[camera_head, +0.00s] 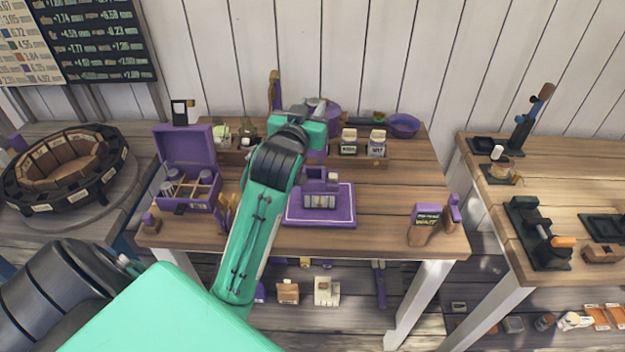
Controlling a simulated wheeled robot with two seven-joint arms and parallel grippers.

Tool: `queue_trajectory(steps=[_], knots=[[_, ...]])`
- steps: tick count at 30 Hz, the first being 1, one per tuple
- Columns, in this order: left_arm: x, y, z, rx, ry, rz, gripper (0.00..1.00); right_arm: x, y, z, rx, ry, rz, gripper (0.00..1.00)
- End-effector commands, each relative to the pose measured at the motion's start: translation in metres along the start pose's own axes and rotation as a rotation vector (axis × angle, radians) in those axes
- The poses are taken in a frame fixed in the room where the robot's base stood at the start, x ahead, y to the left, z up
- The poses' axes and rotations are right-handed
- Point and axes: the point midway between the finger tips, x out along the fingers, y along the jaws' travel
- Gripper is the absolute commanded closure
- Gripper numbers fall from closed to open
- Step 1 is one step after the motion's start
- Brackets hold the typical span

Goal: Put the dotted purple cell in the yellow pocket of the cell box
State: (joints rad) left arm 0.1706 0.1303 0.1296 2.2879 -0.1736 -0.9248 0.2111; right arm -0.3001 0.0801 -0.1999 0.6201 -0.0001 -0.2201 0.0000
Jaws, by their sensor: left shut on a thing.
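The purple cell box (188,204) stands open at the left of the wooden table, its lid raised at the back. Its tray has several pockets; some hold grey-and-purple cells, and the pocket colours are too small to tell. My left gripper (317,138) is above the table's middle, right of the box, partly hidden by my own teal wrist. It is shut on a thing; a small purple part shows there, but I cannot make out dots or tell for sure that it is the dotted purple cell. My right gripper is not in view.
A purple stand on a purple mat (338,216) is just below my left gripper. Two labelled jars (348,143) and a purple bowl (403,125) are at the back. Bare wood lies between mat and sign.

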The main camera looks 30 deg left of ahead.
Motion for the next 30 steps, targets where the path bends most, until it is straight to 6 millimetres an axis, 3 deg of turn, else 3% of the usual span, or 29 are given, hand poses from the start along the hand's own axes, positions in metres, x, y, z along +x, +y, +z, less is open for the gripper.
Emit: queue_trajectory(steps=[15,30], knots=[[-0.001,0.000,0.127,-0.002,-0.006,0.000,0.99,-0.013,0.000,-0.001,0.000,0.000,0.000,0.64],[-0.001,0.000,0.183,-0.002,-0.004,-0.001,0.99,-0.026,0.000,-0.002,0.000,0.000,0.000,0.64]])
